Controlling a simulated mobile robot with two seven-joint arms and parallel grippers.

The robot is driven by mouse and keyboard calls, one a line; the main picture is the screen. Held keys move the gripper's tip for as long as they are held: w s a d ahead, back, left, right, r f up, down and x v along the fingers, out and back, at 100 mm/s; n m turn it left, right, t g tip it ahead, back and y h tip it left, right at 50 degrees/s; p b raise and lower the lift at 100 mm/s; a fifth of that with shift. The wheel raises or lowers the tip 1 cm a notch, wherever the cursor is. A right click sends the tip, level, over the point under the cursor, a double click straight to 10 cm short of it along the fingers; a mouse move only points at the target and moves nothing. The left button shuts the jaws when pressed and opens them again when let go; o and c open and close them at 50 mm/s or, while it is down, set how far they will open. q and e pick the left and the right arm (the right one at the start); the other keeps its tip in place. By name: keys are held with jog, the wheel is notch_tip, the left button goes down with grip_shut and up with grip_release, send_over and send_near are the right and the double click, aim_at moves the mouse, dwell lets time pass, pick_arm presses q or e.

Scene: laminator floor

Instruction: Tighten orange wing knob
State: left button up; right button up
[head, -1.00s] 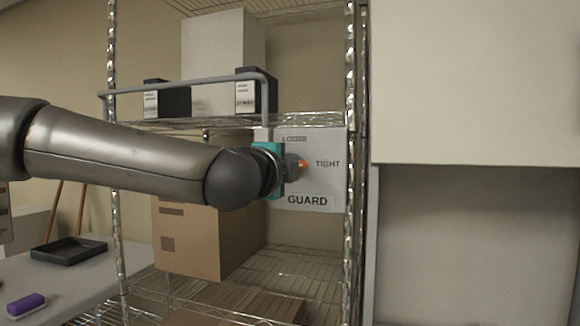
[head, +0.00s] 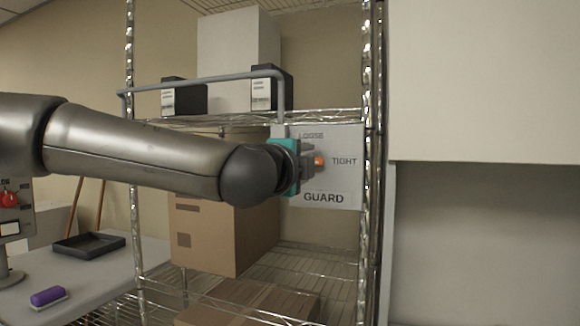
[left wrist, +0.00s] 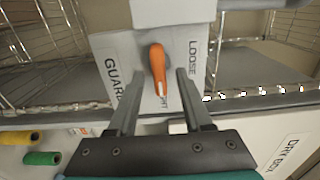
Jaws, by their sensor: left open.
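The orange wing knob (head: 319,160) is on a white guard plate (head: 343,185) marked LOOSE, TIGHT and GUARD, hung on the wire rack. In the left wrist view the orange knob (left wrist: 158,68) is an elongated wing, with its narrow end over the TIGHT label and partly hiding it. My left gripper (head: 307,161) is in front of the plate, at the knob. In the left wrist view its open fingers (left wrist: 159,82) stand on both sides of the knob, with gaps visible; it holds nothing. The right gripper is not in view.
A grey rail (head: 205,84) runs in front of the upper shelf, above my left arm. A cardboard box (head: 225,240) stands below the arm. A table with a black tray (head: 88,245) and purple eraser (head: 48,297) is at left. A pale cabinet (head: 485,80) is at right.

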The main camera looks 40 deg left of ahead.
pick_arm(q)
jog(key=b+v, duration=0.4)
jog(key=v, duration=1)
jog(key=shift+s, duration=0.35)
jog(key=shift+f, duration=0.1)
